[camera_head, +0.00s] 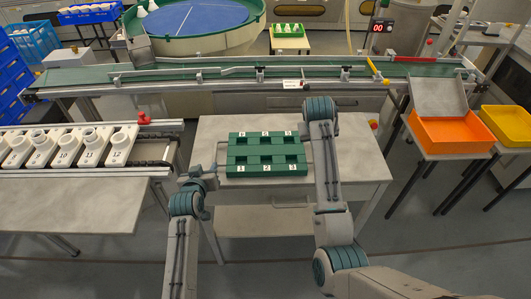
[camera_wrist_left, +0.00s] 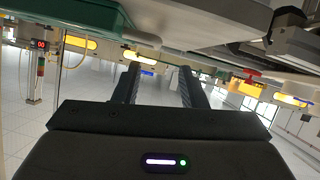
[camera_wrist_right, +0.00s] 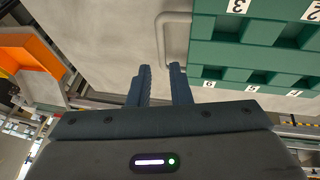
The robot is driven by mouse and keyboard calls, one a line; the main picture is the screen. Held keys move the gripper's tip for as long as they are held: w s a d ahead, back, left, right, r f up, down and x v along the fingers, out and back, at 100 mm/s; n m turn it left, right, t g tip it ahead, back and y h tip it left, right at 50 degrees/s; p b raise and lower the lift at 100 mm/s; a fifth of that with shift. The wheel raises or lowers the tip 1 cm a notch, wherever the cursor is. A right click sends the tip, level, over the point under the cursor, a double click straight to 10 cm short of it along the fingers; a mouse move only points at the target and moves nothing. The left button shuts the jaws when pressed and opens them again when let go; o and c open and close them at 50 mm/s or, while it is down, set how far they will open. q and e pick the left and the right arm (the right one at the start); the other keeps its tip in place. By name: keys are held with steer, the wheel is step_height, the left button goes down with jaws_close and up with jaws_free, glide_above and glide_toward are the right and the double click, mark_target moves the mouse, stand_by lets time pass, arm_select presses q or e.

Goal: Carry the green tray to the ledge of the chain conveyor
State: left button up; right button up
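The green tray (camera_head: 266,170) lies flat on the grey table, with numbered pockets that look empty and a thin handle at each side. My left gripper (camera_head: 208,170) is beside the tray's left handle. Its fingers are apart and empty in the left wrist view (camera_wrist_left: 158,72), where a green tray edge (camera_wrist_left: 75,12) shows at the top left. My right gripper (camera_wrist_right: 160,68) is open near the tray's right handle (camera_wrist_right: 161,40), with the bar just beyond the fingertips. In the head view my right wrist hides it. The chain conveyor (camera_head: 155,150) is at the left, with a grey ledge (camera_head: 90,205) in front.
White numbered holders (camera_head: 66,150) stand on the chain conveyor, with a red button (camera_head: 143,118) at its end. A green belt (camera_head: 250,75) runs behind the table (camera_head: 350,160). An orange bin (camera_head: 455,133) stands at the right. A gap separates the table from the ledge.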

arm_select(q)
steer(key=shift+w+d+r, duration=0.2)
steer(key=shift+w, duration=0.2)
arm_select(e)
steer(key=shift+w+a+r, duration=0.25)
steer(key=shift+w+r, duration=0.1)
steer(key=shift+w, duration=0.05)
